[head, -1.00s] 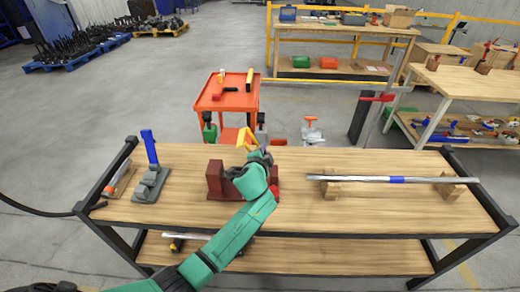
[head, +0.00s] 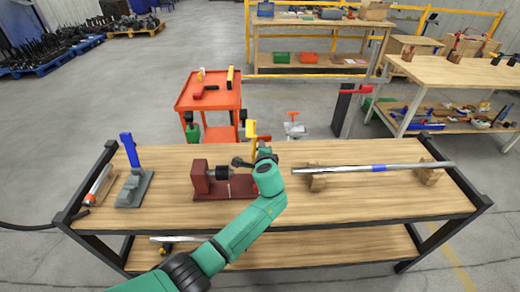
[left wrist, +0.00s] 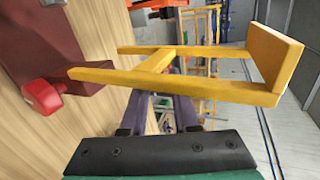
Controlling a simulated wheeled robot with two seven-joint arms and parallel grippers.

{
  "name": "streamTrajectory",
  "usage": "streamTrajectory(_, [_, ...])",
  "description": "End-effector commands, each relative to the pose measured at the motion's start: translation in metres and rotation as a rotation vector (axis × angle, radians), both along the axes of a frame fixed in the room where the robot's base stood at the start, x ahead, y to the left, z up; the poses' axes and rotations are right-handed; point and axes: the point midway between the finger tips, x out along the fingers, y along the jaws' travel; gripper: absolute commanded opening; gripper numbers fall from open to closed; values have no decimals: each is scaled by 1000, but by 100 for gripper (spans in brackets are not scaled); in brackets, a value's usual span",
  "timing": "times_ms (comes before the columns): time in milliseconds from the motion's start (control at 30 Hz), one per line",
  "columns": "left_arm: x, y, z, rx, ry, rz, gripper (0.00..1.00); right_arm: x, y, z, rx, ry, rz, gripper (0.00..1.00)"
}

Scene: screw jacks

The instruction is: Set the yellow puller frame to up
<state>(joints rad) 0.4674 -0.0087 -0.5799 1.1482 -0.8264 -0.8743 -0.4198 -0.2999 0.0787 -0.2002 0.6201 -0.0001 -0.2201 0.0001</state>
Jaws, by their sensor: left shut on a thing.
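The yellow puller frame (head: 251,133) stands up above the dark red base (head: 230,190) on the workbench; my arm hides its lower part in the head view. In the left wrist view the frame (left wrist: 275,62) shows as two long bars, a crossbar and a wide end plate. My left gripper (left wrist: 165,98) is shut on the frame near its crossbar. In the head view my wrist hides the fingers. The dark red base also shows in the left wrist view (left wrist: 60,45), with a red knob (left wrist: 42,96) beside a frame bar. My right gripper is not in view.
On the bench, a grey jack with a blue handle (head: 128,150) stands at the left. A metal bar (head: 410,167) lies on wooden blocks at the right. An orange cart (head: 215,100) stands behind the bench. The bench's front middle is clear.

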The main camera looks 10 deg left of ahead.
Motion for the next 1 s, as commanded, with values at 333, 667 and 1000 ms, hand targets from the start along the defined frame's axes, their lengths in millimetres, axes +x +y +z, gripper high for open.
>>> streamTrajectory(333, [0,-2,-1,-3,1,-3,52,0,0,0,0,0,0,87])
streamTrajectory(667, [-1,-1,0,-2,1,-1,57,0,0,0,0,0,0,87])
streamTrajectory(1000, [-43,-14,17,-4,0,-2,57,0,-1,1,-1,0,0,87])
